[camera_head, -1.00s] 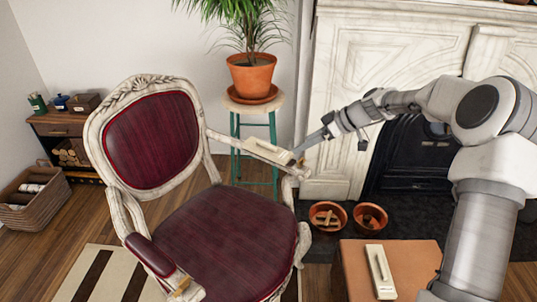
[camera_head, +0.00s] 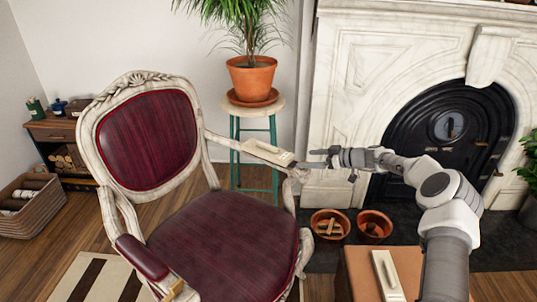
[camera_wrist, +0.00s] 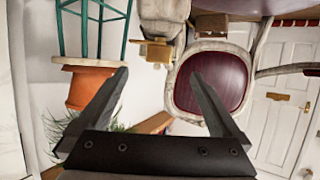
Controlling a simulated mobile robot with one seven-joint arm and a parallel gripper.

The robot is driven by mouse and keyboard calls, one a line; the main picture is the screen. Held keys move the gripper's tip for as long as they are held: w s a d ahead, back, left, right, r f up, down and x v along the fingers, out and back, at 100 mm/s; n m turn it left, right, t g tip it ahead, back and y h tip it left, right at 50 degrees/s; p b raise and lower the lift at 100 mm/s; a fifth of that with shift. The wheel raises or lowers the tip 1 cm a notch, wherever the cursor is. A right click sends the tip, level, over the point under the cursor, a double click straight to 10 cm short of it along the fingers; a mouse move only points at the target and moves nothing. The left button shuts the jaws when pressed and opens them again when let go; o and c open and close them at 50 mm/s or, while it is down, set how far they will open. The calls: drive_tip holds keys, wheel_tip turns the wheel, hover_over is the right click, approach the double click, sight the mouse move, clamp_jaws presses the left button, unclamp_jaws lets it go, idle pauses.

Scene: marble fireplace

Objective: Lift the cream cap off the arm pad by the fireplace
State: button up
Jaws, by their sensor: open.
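The cream cap (camera_head: 267,152) is a long pale block lying along the chair's far arm, on the fireplace side. The arm pad under it is hidden. My gripper (camera_head: 306,163) is level at the front end of that arm, just right of the cap, and I cannot tell if it touches anything. In the wrist view my gripper (camera_wrist: 160,77) is open with nothing between its fingers. Beyond the fingertips there, a pale arm part (camera_wrist: 163,18) and a tan block (camera_wrist: 157,51) show; I cannot tell where the cap ends.
The chair's dark red seat (camera_head: 223,247) lies below the arm. A teal-legged stool (camera_head: 252,103) with a potted plant (camera_head: 252,75) stands behind. Two terracotta bowls (camera_head: 374,226) sit by the marble fireplace (camera_head: 385,60). Another cream piece (camera_head: 386,274) lies on a brown box (camera_head: 355,270).

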sight(287, 157)
drive_tip(key=b+x, duration=0.1)
drive_tip(key=x, duration=0.3)
drive_tip(key=shift+a+f, duration=0.15)
drive_tip(key=shift+w+r+b+x, duration=0.15)
drive_tip(key=shift+b+x, duration=0.45)
drive_tip(key=shift+x, duration=0.85)
drive_tip(key=shift+w+r+b+x, duration=0.15)
drive_tip(key=shift+b+x, duration=0.4)
drive_tip(key=shift+x, duration=0.95)
drive_tip(key=shift+c, duration=0.3)
drive_tip(key=c, duration=1.1)
drive_tip(key=shift+r, duration=0.2)
